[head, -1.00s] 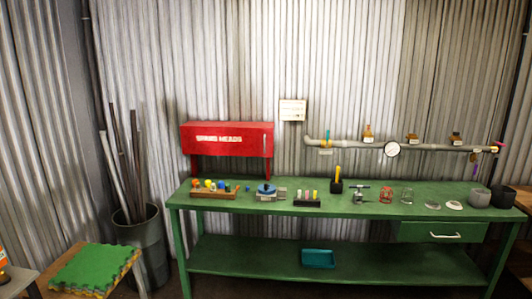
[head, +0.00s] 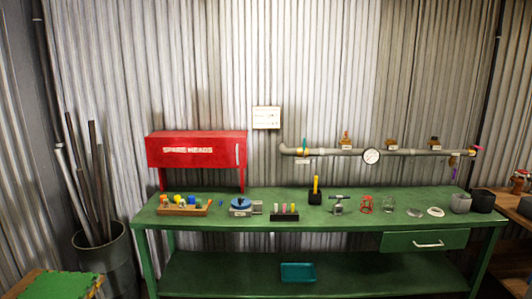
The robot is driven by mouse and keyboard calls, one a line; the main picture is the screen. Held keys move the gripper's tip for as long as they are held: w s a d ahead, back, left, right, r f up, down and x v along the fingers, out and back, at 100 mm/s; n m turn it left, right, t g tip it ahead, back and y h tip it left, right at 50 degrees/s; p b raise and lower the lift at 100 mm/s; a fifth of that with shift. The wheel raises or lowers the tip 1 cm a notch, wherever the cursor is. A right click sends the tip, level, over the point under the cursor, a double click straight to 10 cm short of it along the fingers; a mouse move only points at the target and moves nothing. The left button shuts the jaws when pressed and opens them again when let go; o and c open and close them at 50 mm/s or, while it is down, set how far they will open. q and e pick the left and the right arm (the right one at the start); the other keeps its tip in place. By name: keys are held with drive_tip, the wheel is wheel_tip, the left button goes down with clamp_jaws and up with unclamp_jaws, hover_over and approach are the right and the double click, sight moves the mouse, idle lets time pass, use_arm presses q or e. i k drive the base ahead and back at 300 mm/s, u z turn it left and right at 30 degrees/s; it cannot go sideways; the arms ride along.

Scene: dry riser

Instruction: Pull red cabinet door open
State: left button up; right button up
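The red cabinet (head: 197,150) stands on red legs at the back left of the green workbench. Its front carries white lettering that reads "SPARE HEADS". The door looks shut, and a pale upright handle (head: 237,154) shows near its right edge. Neither of my grippers is in the head view.
The green workbench (head: 330,210) holds a wooden tray (head: 184,211) of coloured pieces, a blue round device (head: 240,205) and several small parts. A pipe with a gauge (head: 371,156) runs along the wall. A bin of poles (head: 105,255) and a green mat (head: 58,286) are at left.

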sight(164, 149)
drive_tip(key=z, duration=0.05)
drive_tip(key=i, duration=1.35)
drive_tip(key=u, duration=0.55)
drive_tip(key=i, duration=0.5)
drive_tip(key=u, duration=0.3)
drive_tip(key=k, duration=0.9)
drive_tip(key=u, duration=0.2)
drive_tip(key=i, duration=0.9)
drive_tip(key=z, duration=0.05)
